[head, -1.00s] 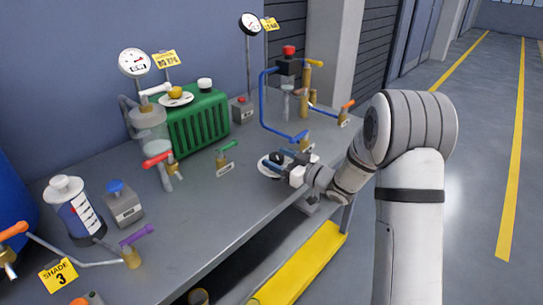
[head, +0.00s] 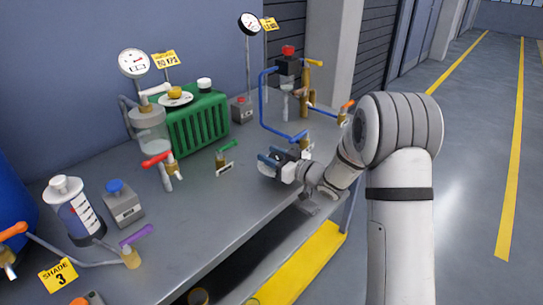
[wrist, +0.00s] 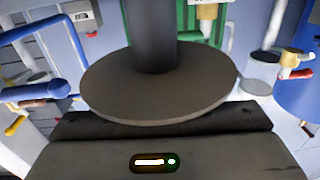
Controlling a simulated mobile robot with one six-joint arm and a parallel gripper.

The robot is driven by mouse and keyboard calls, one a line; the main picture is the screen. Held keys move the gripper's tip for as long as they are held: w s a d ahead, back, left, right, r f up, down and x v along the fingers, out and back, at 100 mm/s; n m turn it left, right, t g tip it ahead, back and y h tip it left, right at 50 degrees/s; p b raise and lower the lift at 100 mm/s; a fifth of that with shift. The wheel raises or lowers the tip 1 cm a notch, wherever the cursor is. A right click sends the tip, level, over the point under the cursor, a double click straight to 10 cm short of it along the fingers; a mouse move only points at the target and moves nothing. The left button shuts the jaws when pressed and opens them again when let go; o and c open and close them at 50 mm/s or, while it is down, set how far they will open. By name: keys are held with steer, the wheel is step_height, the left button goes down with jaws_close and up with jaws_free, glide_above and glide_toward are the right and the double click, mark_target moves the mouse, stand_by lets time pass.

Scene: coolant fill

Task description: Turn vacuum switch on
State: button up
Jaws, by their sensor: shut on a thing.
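A small grey box with a red spot (head: 242,109) stands behind the green radiator's right end. Another grey box with a blue knob (head: 118,198) stands at the left. I cannot tell which is the vacuum switch. My gripper (head: 280,160) is over the bench's right front edge, apart from both boxes. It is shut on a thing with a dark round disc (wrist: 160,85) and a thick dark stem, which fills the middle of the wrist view. The fingertips and the grip itself are hidden there.
The green radiator (head: 195,125) stands at the back of the bench (head: 215,200). Blue piping (head: 264,105) rises behind my gripper. The bench's front middle is clear.

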steer(key=shift+c, duration=0.6)
steer(key=shift+f+b, duration=0.1)
steer(key=shift+b, duration=0.4)
steer(key=shift+m+t+h, duration=0.5)
steer(key=shift+t, duration=0.1)
steer(key=shift+w, duration=0.1)
steer(key=o, duration=1)
